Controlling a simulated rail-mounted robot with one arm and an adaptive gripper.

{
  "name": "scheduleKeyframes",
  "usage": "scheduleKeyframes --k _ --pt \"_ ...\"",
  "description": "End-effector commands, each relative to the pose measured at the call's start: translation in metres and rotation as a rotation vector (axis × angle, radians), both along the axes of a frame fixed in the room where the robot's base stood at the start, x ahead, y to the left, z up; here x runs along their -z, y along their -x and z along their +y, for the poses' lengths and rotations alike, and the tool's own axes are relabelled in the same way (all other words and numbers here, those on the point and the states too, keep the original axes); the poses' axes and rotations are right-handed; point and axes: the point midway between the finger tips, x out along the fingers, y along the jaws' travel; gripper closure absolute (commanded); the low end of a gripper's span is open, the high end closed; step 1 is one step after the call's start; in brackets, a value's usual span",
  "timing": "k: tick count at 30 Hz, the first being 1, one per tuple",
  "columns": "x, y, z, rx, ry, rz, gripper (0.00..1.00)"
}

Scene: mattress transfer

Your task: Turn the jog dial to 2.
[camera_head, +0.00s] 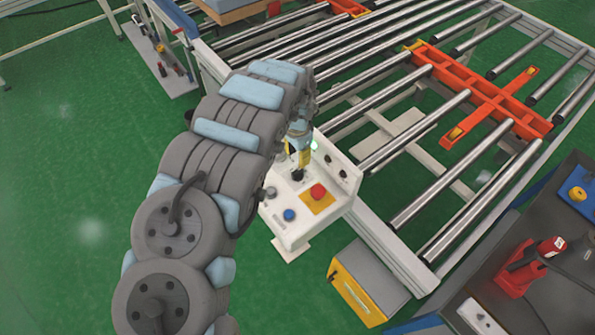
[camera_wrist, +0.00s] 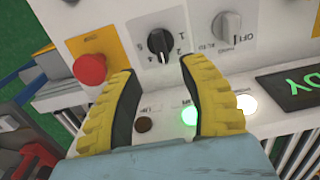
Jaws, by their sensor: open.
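The jog dial (camera_wrist: 160,42) is a round black knob on the white control panel, with printed numbers beside it. No contact with the dial is visible. In the head view my gripper (camera_head: 303,152) is over the control panel (camera_head: 327,205), and the dark knob (camera_head: 298,175) shows just below it. My arm hides part of the panel.
A red mushroom button (camera_wrist: 90,68) on a yellow plate stands left of the dial. A grey selector switch (camera_wrist: 227,25) and a lit green button (camera_wrist: 190,115) are close on the right. A blue button (camera_head: 289,214) sits at the panel's front. A roller conveyor (camera_head: 440,140) lies behind.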

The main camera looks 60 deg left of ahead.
Motion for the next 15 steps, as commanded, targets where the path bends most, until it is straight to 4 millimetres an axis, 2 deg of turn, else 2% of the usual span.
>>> scheduleKeyframes --k 15 --pt "0.044 -0.002 0.001 0.0 -0.002 -0.005 0.56"
